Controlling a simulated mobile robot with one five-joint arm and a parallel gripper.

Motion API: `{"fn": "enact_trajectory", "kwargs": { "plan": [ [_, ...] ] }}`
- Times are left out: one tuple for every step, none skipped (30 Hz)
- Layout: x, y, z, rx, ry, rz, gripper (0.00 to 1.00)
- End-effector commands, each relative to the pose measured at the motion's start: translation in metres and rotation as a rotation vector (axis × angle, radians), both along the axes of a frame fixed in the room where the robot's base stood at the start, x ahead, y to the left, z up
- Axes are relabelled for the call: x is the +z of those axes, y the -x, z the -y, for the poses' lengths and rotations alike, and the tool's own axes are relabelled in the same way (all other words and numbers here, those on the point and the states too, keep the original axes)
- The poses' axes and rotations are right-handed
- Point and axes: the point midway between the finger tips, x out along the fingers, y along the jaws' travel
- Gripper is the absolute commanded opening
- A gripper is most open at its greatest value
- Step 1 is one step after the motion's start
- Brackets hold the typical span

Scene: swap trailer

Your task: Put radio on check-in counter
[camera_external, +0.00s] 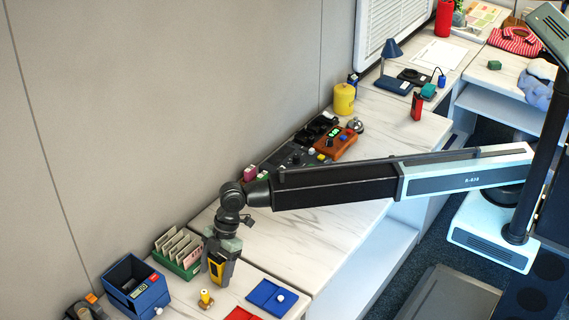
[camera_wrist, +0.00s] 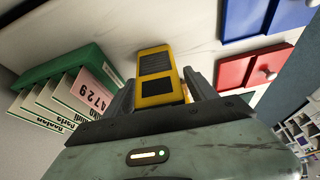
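A yellow and black handheld device, which looks like the radio (camera_external: 221,270), is between the fingers of my gripper (camera_external: 217,258) over the near-left white counter. In the wrist view the radio (camera_wrist: 157,77) shows two dark panels, with a finger of my gripper (camera_wrist: 160,92) close against each side. My gripper appears shut on it. I cannot tell whether its lower end touches the counter. White marbled counters (camera_external: 325,232) run along the wall; which one is the check-in counter is not marked.
Beside the gripper are a green card holder (camera_external: 181,265), blue box (camera_external: 136,286), small yellow-topped item (camera_external: 205,299), blue tray (camera_external: 271,298) and red tray (camera_external: 242,314). Further back stand a control panel (camera_external: 293,157), orange device (camera_external: 335,143), yellow canister (camera_external: 344,98) and red item (camera_external: 416,106). The middle counter's front is clear.

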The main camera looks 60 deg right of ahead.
Motion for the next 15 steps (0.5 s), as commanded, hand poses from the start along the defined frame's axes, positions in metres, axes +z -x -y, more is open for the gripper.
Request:
{"fn": "enact_trajectory", "kwargs": {
  "plan": [
    [0.000, 0.000, 0.000, 0.000, 0.000, 0.000, 0.69],
    [0.000, 0.000, 0.000, 0.000, 0.000, 0.000, 0.69],
    [0.000, 0.000, 0.000, 0.000, 0.000, 0.000, 0.69],
    [0.000, 0.000, 0.000, 0.000, 0.000, 0.000, 0.69],
    [0.000, 0.000, 0.000, 0.000, 0.000, 0.000, 0.69],
    [0.000, 0.000, 0.000, 0.000, 0.000, 0.000, 0.69],
    [0.000, 0.000, 0.000, 0.000, 0.000, 0.000, 0.69],
    [0.001, 0.000, 0.000, 0.000, 0.000, 0.000, 0.69],
    [0.001, 0.000, 0.000, 0.000, 0.000, 0.000, 0.69],
    [0.002, 0.000, 0.001, 0.000, 0.000, 0.000, 0.69],
    [0.004, 0.000, 0.001, 0.000, 0.000, 0.000, 0.69],
    [0.007, 0.000, 0.002, 0.000, 0.000, 0.000, 0.69],
    [0.010, 0.000, 0.003, 0.000, 0.000, 0.000, 0.69],
    [0.014, 0.001, 0.004, 0.000, 0.000, 0.000, 0.69],
    [0.020, 0.001, 0.006, 0.000, 0.000, 0.000, 0.69]
  ]
}}
